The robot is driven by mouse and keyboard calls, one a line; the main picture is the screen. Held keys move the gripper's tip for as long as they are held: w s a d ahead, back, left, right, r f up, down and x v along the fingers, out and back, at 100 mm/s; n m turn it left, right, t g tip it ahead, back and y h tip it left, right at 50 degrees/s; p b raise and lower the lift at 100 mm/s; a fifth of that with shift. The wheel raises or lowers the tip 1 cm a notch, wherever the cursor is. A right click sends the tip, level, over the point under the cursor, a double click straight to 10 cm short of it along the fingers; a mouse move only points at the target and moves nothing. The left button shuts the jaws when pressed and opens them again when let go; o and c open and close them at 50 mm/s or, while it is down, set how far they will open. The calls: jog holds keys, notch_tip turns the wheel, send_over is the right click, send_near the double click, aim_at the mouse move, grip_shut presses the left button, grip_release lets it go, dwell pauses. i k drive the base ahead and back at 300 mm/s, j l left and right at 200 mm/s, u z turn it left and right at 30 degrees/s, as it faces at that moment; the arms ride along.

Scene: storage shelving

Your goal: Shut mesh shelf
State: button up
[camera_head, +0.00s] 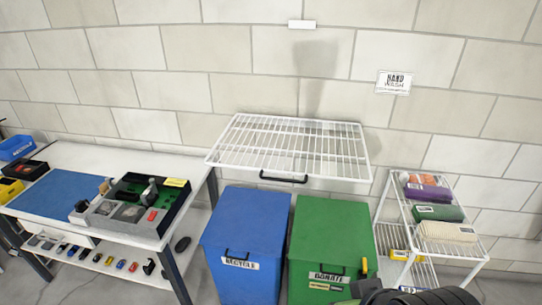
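The mesh shelf (262,130) is a white wire rack on the block wall, above two bins. It sticks out from the wall, roughly level, with nothing on it. Its black handle (284,180) is at the middle of its front edge. Dark parts of my arm show at the bottom right edge, in front of the green bin and well below the shelf. I cannot make out my gripper's fingers, and nothing of mine touches the shelf.
A blue bin (244,235) and a green bin (322,240) stand under the shelf. A workbench (90,158) with trays is at left. A white wire rack (398,207) with folded cloths is at right. The wall above the shelf is mostly clear.

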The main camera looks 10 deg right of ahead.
aim_at(262, 171)
jog(key=i+j+u, duration=0.55)
jog(key=i+j, duration=0.15)
